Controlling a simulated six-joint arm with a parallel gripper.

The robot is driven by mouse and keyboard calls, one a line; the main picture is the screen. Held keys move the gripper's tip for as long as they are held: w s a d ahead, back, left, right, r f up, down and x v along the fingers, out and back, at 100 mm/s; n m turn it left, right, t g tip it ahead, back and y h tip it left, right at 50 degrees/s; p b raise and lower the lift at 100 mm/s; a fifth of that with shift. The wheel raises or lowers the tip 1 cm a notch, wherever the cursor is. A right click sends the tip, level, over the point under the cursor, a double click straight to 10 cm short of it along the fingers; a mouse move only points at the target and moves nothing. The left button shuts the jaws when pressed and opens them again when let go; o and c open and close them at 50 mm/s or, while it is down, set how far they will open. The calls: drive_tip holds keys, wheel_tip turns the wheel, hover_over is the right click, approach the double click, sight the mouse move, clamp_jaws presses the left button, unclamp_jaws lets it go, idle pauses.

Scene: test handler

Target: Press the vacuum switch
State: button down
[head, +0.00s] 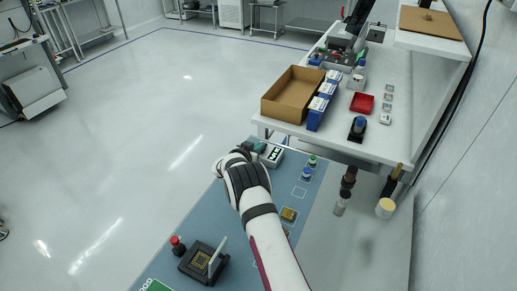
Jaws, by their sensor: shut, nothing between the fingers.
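A small pale box with dark square marks (275,155) sits at the far end of the blue-grey mat. It may be the vacuum switch, but I cannot read any label. My gripper (260,147) is at the box's left, seen from behind and small. My white and black arm hides part of it. It is shut with nothing visible in it. I cannot tell whether it touches the box.
The blue mat (205,217) holds a green-capped bottle (312,160), a blue-capped bottle (306,174), a gold chip (289,214), a black socket with raised lid (197,263) and a red-capped bottle (177,246). A white bench (385,149) with a cardboard box (291,93) stands beyond.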

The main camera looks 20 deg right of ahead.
drive_tip(key=r, duration=0.3)
drive_tip(key=shift+s+a+r, duration=0.15)
drive_tip(key=shift+a+r, duration=0.05)
drive_tip(key=shift+r, duration=0.05)
drive_tip(key=s+a, duration=0.2)
drive_tip(key=s+a+r, duration=0.1)
drive_tip(key=s+a, duration=0.4)
drive_tip(key=shift+s+r, duration=0.1)
drive_tip(key=shift+r, duration=0.05)
